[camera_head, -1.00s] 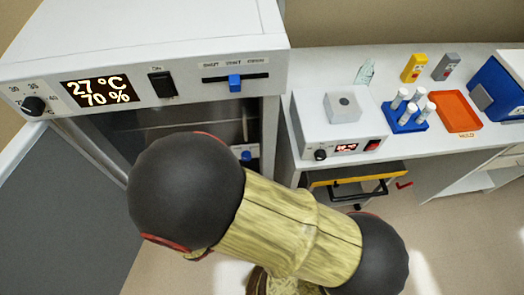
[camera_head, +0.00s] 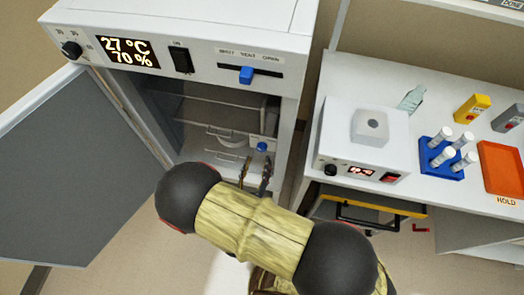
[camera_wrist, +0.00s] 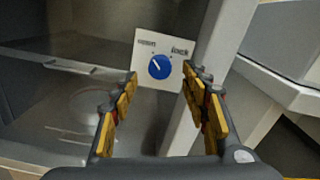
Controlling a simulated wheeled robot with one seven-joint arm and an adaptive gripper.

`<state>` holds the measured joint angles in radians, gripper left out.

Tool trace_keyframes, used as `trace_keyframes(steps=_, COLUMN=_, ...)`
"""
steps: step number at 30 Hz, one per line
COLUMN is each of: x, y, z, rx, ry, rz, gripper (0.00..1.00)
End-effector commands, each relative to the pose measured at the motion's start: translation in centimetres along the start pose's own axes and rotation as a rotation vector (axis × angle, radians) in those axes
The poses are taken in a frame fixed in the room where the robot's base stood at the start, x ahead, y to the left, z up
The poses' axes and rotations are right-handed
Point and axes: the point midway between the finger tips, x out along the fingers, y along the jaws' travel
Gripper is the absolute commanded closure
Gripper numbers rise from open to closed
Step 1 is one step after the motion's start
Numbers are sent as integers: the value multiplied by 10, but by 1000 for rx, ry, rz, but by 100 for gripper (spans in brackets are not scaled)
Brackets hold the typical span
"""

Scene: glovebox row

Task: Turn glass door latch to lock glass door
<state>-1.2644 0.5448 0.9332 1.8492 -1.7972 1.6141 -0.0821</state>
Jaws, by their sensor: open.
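The glass door latch is a blue round knob (camera_wrist: 159,67) on a white plate (camera_wrist: 174,48) marked "open" and "lock". Its white pointer is turned toward the upper left, to the "open" side. In the head view the blue knob (camera_head: 262,146) sits inside the incubator's right front edge. My gripper (camera_wrist: 158,98) is open and empty, its two yellow-padded fingers apart below and to either side of the knob in the wrist view. In the head view the fingertips (camera_head: 256,166) are just below the knob. I cannot tell whether they touch anything.
The incubator's grey outer door (camera_head: 75,165) stands open at the left. Wire shelves (camera_head: 215,130) and a round dish (camera_head: 232,140) show inside. A bench at right holds a white heater box (camera_head: 362,140), a blue tube rack (camera_head: 440,160) and an orange tray (camera_head: 502,170).

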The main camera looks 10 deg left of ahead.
Motion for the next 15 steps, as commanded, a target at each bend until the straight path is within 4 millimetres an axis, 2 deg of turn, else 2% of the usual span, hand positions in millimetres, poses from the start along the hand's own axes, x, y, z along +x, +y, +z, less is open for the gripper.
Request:
trace_keyframes(steps=7, x=34, y=-1, z=-1, rx=1, ry=2, rz=-5, gripper=54)
trace_keyframes(steps=15, x=53, y=-1, z=-1, rx=0, ry=2, rz=-2, gripper=54)
